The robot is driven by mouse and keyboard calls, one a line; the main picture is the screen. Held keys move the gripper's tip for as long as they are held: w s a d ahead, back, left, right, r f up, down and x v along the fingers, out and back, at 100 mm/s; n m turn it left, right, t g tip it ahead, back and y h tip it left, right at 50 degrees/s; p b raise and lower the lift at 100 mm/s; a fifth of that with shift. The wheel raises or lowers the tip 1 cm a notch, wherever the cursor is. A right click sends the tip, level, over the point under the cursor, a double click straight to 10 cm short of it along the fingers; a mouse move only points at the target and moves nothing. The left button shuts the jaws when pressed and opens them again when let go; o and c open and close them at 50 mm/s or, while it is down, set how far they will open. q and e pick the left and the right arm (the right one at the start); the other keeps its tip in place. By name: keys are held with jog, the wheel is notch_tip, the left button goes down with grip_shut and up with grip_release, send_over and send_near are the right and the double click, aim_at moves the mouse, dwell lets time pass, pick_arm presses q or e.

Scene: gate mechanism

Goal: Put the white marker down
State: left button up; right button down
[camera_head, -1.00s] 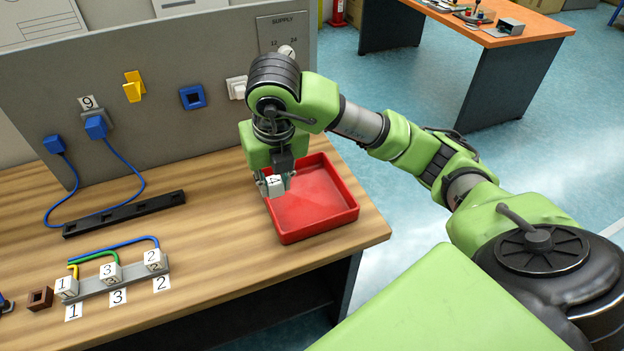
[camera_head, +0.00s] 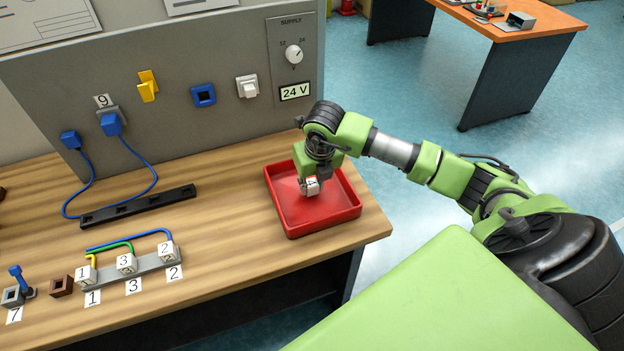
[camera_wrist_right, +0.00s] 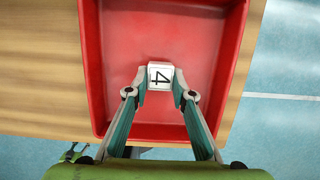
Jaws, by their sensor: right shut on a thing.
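The white marker (camera_head: 312,187) is a small white block with a black 4 on it. My right gripper (camera_head: 310,182) is shut on it, over the inside of the red tray (camera_head: 352,206). In the right wrist view the marker (camera_wrist_right: 160,76) sits between the two fingertips of the right gripper (camera_wrist_right: 160,90), with the red tray (camera_wrist_right: 92,60) around it below. I cannot tell whether the marker touches the tray floor. My left gripper is in neither view.
A grey rack (camera_head: 130,270) with several numbered white blocks and coloured wires stands to the left. A black strip (camera_head: 138,206) lies behind it. The upright grey panel (camera_head: 180,130) with switches and a 24 V display (camera_head: 295,92) stands behind the tray.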

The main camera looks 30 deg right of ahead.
jog(key=shift+f, duration=0.1)
jog(key=shift+f+b, duration=0.15)
jog(key=shift+b, duration=0.2)
jog(key=c, duration=1.8)
grip_release()
jog(key=shift+o, duration=0.2)
jog(key=shift+r, duration=0.2)
jog(key=shift+r+p, duration=0.2)
jog(key=shift+p, duration=0.2)
jog(key=shift+a+r+b, duration=0.1)
jog(key=shift+r+b, duration=0.2)
jog(key=shift+r, duration=0.05)
jog(key=b+v, duration=0.1)
jog(key=v, duration=1)
jog(key=shift+b, duration=0.4)
jog(key=shift+s+f, duration=0.1)
jog(key=shift+s, duration=0.05)
